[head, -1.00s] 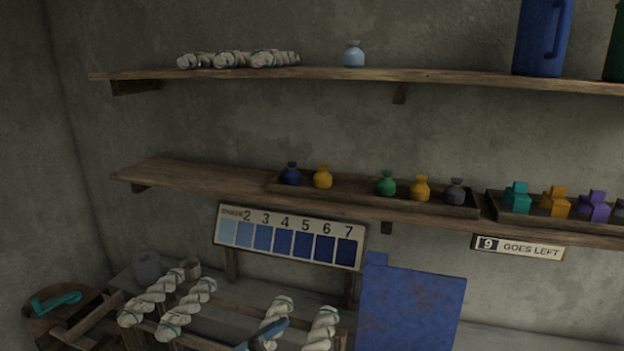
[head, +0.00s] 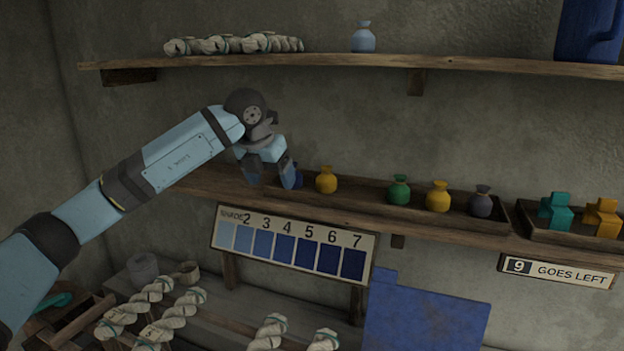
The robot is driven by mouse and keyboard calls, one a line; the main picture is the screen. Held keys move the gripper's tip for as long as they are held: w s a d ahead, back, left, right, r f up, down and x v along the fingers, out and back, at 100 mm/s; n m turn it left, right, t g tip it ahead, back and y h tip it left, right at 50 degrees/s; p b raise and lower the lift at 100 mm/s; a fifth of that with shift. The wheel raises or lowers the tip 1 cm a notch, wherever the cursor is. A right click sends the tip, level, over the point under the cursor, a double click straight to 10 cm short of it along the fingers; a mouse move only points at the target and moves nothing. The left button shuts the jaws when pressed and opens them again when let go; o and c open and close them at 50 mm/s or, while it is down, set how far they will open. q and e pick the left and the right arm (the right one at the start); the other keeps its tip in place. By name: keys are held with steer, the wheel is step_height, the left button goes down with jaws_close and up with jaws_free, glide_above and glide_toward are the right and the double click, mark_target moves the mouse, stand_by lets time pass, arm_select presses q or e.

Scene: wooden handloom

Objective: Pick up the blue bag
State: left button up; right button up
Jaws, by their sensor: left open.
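The dark blue bag (head: 297,175) sits at the left end of the wooden tray (head: 350,208) on the lower shelf. It is mostly hidden behind a finger of my left gripper (head: 270,180). My left gripper is open, with its fingers pointing down, just in front of and slightly left of the bag. I cannot tell whether a finger touches it. A light blue bag (head: 363,38) stands on the upper shelf. My right gripper is out of view.
Yellow bags (head: 326,181), a green bag (head: 399,190) and a grey bag (head: 481,200) share the tray. The lower shelf (head: 205,181) is bare left of it. The upper shelf (head: 330,60) runs above. A numbered shade board (head: 290,247) stands below.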

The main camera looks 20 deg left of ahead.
arm_select(q)
step_height(320, 180, up, 2)
steer(key=a, duration=0.2)
steer(key=p, duration=0.3)
glide_above(298, 183)
steer(key=a, duration=0.2)
steer(key=shift+s+y, duration=0.4)
steer(key=shift+s, duration=0.05)
steer(key=p+x, duration=0.1)
steer(key=x, duration=0.3)
steer(key=shift+w+f+p, duration=0.2)
steer(key=shift+f+p, duration=0.15)
steer(key=shift+w+f, duration=0.1)
steer(key=shift+f, duration=0.15)
steer(key=c, duration=0.9)
